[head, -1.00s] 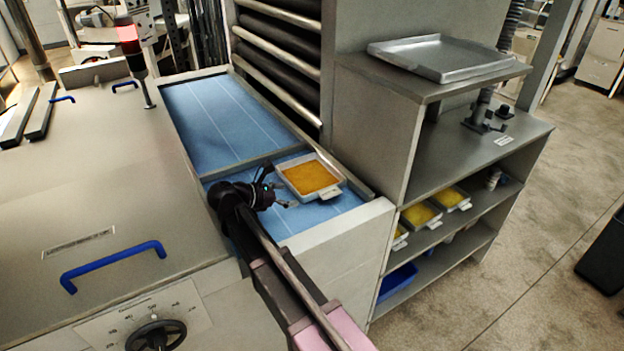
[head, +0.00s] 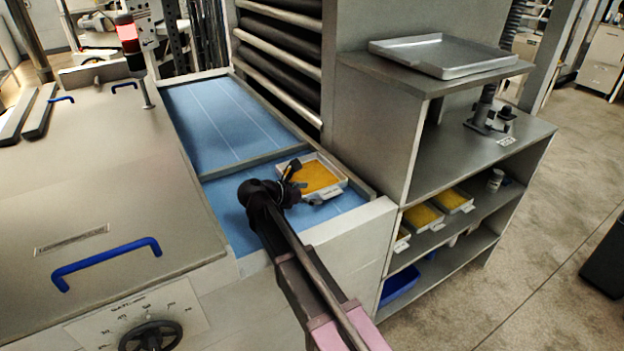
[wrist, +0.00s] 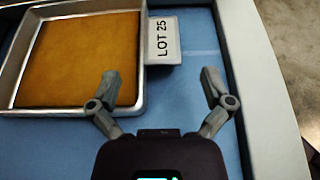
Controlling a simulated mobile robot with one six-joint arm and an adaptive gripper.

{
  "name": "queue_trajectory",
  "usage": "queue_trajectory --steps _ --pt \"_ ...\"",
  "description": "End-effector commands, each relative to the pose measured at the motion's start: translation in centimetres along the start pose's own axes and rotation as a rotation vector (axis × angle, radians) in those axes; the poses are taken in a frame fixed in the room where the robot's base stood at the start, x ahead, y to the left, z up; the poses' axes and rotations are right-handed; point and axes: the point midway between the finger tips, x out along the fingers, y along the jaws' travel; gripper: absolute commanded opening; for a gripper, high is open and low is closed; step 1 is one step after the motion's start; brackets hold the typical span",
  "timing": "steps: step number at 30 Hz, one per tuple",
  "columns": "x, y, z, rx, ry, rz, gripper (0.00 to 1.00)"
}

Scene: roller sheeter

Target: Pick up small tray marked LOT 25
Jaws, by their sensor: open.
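The small tray (head: 331,187) holds a flat orange-yellow sheet and sits on the blue bed of the machine. In the wrist view the tray (wrist: 66,113) is at the upper left, and its white label tab (wrist: 164,41) reads LOT 25. My gripper (wrist: 160,82) is open and empty. In the wrist view its left finger overlaps the tray's near right corner, while its right finger is over bare blue surface. The tab lies beyond the fingertips, between them. In the head view my gripper (head: 297,187) is at the tray's left side and partly hides it.
A shelf unit right of the bed holds several similar trays (head: 422,215) with yellow contents. A large empty metal tray (head: 445,55) lies on its top. A blue bin (head: 399,284) is at the bottom. The bed has a raised metal edge (wrist: 262,100) on the right.

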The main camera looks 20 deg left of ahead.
Motion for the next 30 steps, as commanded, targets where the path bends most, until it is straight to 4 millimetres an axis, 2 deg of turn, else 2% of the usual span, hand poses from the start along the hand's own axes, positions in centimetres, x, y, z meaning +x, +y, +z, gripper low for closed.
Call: queue_trajectory --steps 5,18,30 --pt "0.6 0.0 0.0 0.001 0.0 -0.003 1.0" --pt "5.0 0.0 0.2 0.0 0.0 -0.002 1.0" --pt "5.3 0.0 0.4 0.0 0.0 -0.001 1.0"
